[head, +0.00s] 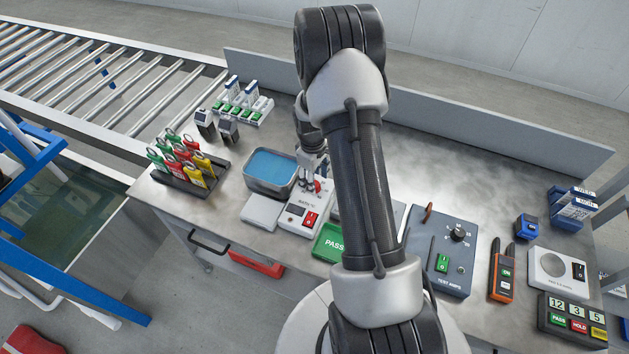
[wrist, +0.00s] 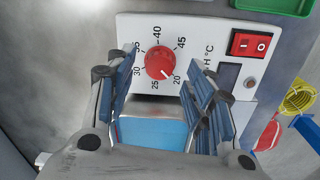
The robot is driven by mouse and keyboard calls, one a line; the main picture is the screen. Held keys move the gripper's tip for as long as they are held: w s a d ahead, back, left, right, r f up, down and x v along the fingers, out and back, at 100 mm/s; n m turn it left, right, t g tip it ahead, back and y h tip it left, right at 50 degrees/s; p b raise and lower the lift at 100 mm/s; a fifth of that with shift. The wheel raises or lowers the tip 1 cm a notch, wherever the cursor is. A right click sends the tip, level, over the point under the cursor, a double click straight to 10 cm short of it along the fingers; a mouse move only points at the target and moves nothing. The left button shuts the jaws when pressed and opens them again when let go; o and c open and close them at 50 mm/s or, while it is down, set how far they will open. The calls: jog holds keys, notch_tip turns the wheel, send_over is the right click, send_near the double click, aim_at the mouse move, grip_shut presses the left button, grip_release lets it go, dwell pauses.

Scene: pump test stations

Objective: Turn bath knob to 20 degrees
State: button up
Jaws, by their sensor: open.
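The red round bath knob (wrist: 158,62) sits on the white bath control panel (wrist: 205,40). Its dial runs from 20 to 45, marked in °C. The white pointer line on the knob points to the lower right, towards the 20 label; I cannot tell if it is exactly on it. My gripper (wrist: 163,72) is open, with one finger to each side of the knob and a gap on both sides. In the head view the knob (head: 317,186) shows partly behind my gripper (head: 314,178), above the bath control unit (head: 297,221).
A red rocker switch (wrist: 249,44) is right of the knob. The blue-filled bath tray (head: 270,168) lies behind the unit. A green PASS tray (head: 330,243) is close by on the right. A rack of coloured tags (head: 188,165) stands left. A test pump box (head: 445,252) stands right.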

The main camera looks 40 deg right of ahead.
notch_tip(320, 180, up, 10)
jog(key=shift+s+a, duration=0.15)
jog(key=shift+a, duration=0.15)
dwell(0.4)
jog(key=s+a+r+m+t, duration=0.1)
jog(key=s+a+r, duration=0.2)
jog(key=a+r, duration=0.4)
jog(key=s+a+r+m+t, duration=0.15)
jog(key=a+r, duration=0.25)
jog(key=r, duration=0.5)
jog(key=s+a+r+t, duration=0.1)
jog(key=s+a+r, duration=0.2)
jog(key=s, duration=0.6)
jog(key=s+a+r+m+t+b, duration=0.1)
jog(key=s+a+r, duration=0.2)
jog(key=s+a, duration=0.4)
jog(key=shift+s+a+y, duration=0.3)
jog(key=shift+s+a, duration=0.05)
jog(key=shift+s, duration=0.55)
jog(key=shift+r+m, duration=0.1)
jog(key=shift+m, duration=0.15)
jog(key=shift+c, duration=0.6)
